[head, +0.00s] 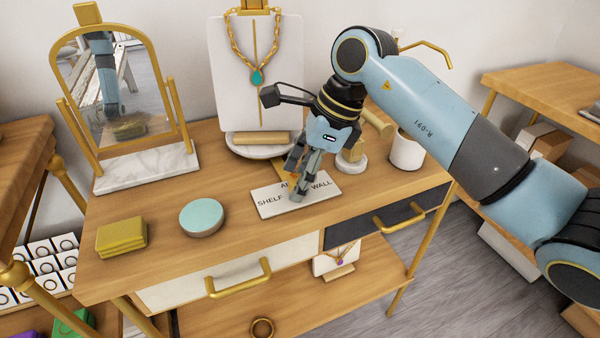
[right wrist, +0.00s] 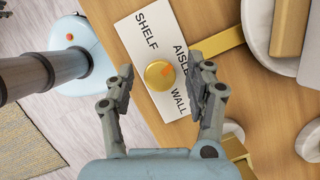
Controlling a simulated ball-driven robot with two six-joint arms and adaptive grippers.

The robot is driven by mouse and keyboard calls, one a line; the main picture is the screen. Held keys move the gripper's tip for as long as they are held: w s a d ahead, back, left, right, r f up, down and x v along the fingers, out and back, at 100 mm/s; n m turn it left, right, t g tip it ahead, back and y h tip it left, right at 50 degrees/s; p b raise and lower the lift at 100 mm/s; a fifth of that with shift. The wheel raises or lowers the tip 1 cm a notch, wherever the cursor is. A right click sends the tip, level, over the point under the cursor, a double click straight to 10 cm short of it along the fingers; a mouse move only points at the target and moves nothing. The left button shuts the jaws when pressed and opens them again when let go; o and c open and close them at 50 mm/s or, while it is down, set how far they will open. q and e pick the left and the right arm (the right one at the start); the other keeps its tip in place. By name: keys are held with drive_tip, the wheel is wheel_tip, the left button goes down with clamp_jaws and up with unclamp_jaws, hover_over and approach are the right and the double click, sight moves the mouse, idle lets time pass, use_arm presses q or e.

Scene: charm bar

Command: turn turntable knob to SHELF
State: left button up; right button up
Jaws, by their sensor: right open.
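The gold round knob (right wrist: 155,79) sits on a white label card (right wrist: 130,33) marked SHELF, AISLE and WALL. The orange mark on the knob points toward AISLE. The card also shows in the head view (head: 325,200), where my gripper hides most of the knob. A gold bar (right wrist: 222,40) runs from the card toward the round marble turntable (right wrist: 258,48), which bears the necklace display (head: 225,75). My right gripper (head: 298,180) points down over the card. In the right wrist view its open fingers (right wrist: 160,72) are on either side of the knob, contact unclear. My left gripper is out of view.
A mirror (head: 110,85) on a marble base stands at the back left. A white cup (head: 406,152) stands right of the gripper.

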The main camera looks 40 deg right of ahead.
clamp_jaws()
drive_tip(key=n+b, duration=0.1)
drive_tip(key=b, duration=0.1)
drive_tip(key=n+g+b, duration=0.1)
drive_tip(key=n+b, duration=0.2)
drive_tip(key=shift+w+f+g+y+b, duration=0.1)
drive_tip(key=shift+f+g+y+b, duration=0.15)
drive_tip(key=shift+g+y+b, duration=0.05)
drive_tip(key=shift+n+b, duration=0.35)
drive_tip(key=shift+n, duration=0.05)
drive_tip(key=shift+r+n+g, duration=0.2)
drive_tip(key=shift+n+g, duration=0.1)
drive_tip(key=shift+n, duration=0.2)
drive_tip(key=shift+r+n, duration=0.15)
drive_tip(key=shift+n, duration=0.35)
drive_tip(key=n+g+p, duration=0.1)
drive_tip(key=n+p, duration=0.1)
drive_tip(key=p, duration=0.1)
drive_tip(key=n+g+p, duration=0.1)
drive_tip(key=n+p, duration=0.1)
drive_tip(key=p, duration=0.1)
drive_tip(key=shift+r+n+p, duration=0.2)
drive_tip(key=shift+n+p, duration=0.2)
drive_tip(key=shift+w+f+n+g+p, duration=0.1)
drive_tip(key=shift+f+n+g+p, duration=0.1)
drive_tip(key=shift+n+p, duration=0.35)
drive_tip(key=shift+f+n+g+p, duration=0.1)
drive_tip(key=shift+n+g+p, duration=0.1)
drive_tip(key=shift+n+p, duration=0.3)
